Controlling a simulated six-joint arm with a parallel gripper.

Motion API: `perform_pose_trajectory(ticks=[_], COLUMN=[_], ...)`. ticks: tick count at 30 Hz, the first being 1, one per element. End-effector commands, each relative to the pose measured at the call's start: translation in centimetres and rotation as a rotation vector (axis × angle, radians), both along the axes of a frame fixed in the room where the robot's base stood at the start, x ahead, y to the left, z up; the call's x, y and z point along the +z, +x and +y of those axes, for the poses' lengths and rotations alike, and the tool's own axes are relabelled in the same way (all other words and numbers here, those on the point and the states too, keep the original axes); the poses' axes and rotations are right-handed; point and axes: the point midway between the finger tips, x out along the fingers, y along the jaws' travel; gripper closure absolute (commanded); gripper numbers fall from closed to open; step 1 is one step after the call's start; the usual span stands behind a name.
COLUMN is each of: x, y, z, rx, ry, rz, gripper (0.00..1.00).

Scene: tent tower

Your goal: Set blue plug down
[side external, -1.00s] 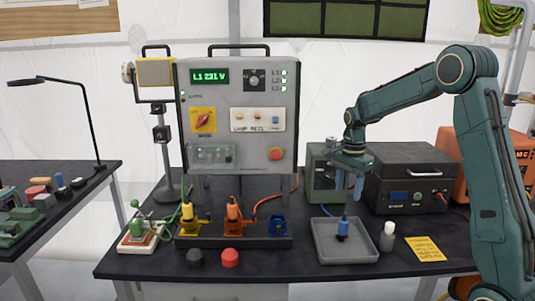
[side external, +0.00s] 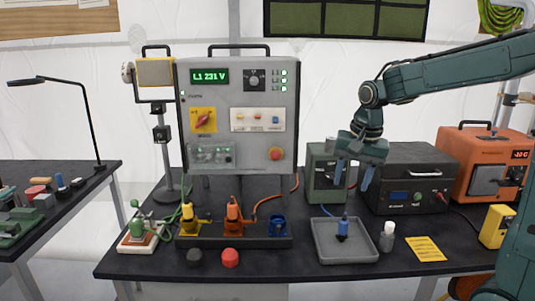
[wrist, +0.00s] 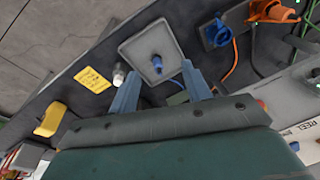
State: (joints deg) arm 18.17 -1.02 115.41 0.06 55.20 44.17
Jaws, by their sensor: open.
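The blue plug (side external: 343,228) stands upright in the grey tray (side external: 326,254) on the dark table. In the wrist view the blue plug (wrist: 157,64) is inside the grey tray (wrist: 135,47), beyond my fingertips. My gripper (side external: 354,180) is open and empty, above the tray and a little to its right. Its two blue fingers also show apart in the wrist view (wrist: 159,82). A clear gap lies between the fingers and the plug.
A blue socket (side external: 278,226), an orange plug (side external: 234,220) and a yellow plug (side external: 188,218) are on the rack to the left. A black case (side external: 412,180) stands behind.

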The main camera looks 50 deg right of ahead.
Motion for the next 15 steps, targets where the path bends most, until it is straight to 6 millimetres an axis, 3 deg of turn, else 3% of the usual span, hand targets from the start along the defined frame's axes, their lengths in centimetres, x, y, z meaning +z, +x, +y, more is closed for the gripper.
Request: perform_pose_trajectory(ticks=[7,15], x=[2.3,3.0], y=[-4.3,-9.3], z=[4.3,7.9], rx=[0.297,0.614], ry=[-0.070,-0.159], rz=[-0.075,-0.151], gripper=[0.52,0.52])
